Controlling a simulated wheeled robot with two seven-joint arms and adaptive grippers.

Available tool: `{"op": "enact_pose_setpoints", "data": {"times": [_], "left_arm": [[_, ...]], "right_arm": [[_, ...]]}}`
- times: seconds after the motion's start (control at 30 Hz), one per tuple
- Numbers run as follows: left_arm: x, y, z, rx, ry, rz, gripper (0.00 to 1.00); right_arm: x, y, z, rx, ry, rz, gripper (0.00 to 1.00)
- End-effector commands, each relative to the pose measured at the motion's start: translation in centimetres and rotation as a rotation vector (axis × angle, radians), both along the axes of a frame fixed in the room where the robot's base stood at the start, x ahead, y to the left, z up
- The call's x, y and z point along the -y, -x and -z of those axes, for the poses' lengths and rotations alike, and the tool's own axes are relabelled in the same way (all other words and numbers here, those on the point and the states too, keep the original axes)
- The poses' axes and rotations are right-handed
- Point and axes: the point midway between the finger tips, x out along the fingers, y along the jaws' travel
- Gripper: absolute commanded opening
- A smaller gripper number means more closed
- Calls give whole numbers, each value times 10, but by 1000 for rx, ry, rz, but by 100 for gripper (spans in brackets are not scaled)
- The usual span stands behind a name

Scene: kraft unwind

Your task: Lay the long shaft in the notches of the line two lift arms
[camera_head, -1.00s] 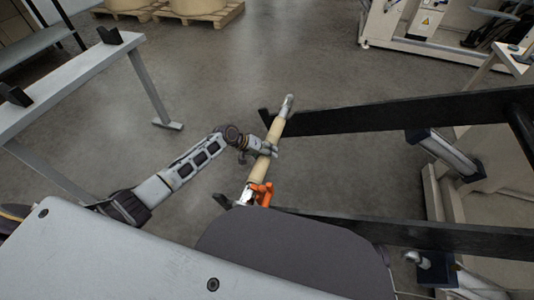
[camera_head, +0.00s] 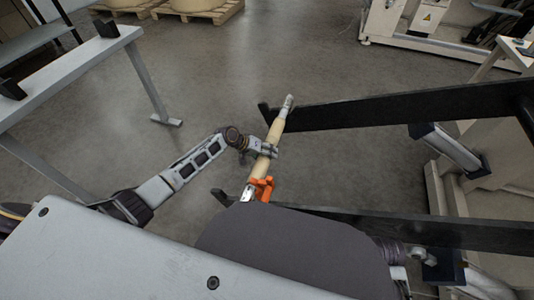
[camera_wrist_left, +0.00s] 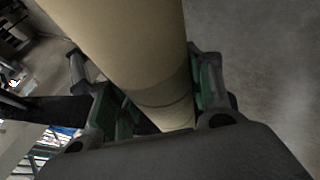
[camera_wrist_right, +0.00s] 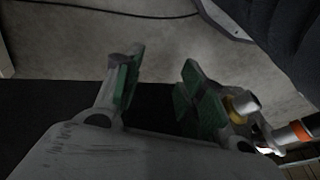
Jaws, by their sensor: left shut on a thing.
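The long shaft (camera_head: 273,134) has a beige core, pale metal ends and an orange part (camera_head: 262,188) near its lower end. My left gripper (camera_head: 268,149) is shut around its beige middle; the left wrist view shows both fingers (camera_wrist_left: 155,105) at the core's sides. The two lift arms are black bars, a far one (camera_head: 390,112) and a near one (camera_head: 430,232), with upturned tips at left. The shaft crosses both just right of these tips; I cannot tell whether it touches the notches. My right gripper (camera_wrist_right: 158,85) is open and empty in the right wrist view.
A grey bench (camera_head: 70,75) with black blocks stands at left. Cylinders (camera_head: 450,150) and pale machine frames stand at right. Pallets with rolls (camera_head: 195,8) are at the back.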

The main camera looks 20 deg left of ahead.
Motion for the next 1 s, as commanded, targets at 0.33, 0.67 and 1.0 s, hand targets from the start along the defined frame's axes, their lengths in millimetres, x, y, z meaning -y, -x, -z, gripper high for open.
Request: {"op": "enact_pose_setpoints", "data": {"times": [0.33, 0.67, 1.0], "left_arm": [[1, -3, 10, 8, 4, -1, 8], [1, -3, 12, 8, 4, -1, 8], [0, -2, 13, 6, 3, 0, 74]], "right_arm": [[-2, 5, -10, 11, -10, -4, 40], [-3, 2, -18, 29, -14, -5, 40], [-3, 2, -16, 25, -13, -5, 40]]}}
